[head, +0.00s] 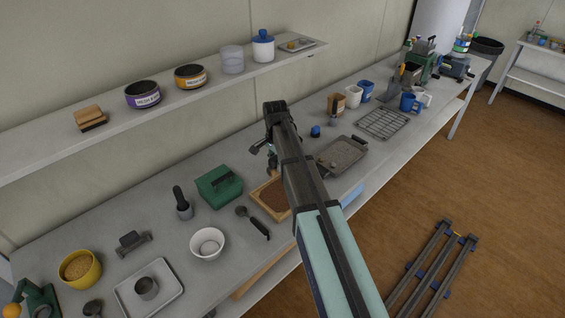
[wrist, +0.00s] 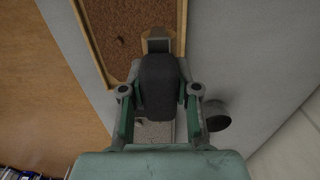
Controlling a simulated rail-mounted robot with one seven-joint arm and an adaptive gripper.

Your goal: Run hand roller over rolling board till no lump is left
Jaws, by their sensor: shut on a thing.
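The rolling board (head: 272,198) is a wooden-framed board with a brown soil surface on the bench; my arm covers its right part. In the wrist view the board (wrist: 97,50) fills the upper middle, with a small dark lump (wrist: 120,41) on the soil. My gripper (wrist: 158,92) is shut on a dark grip, which I take to be the hand roller (wrist: 158,80). A paler block-like end of it shows over the board's near edge. Whether it touches the soil is hidden. In the head view my gripper (head: 271,158) is partly hidden by my arm.
A grey metal tray (head: 342,155) stands right of the board, a wire rack (head: 383,123) beyond it. A green box (head: 219,186), a dark scoop (head: 253,222) and a white bowl (head: 207,244) stand to the left. A shelf (head: 215,80) runs along the wall.

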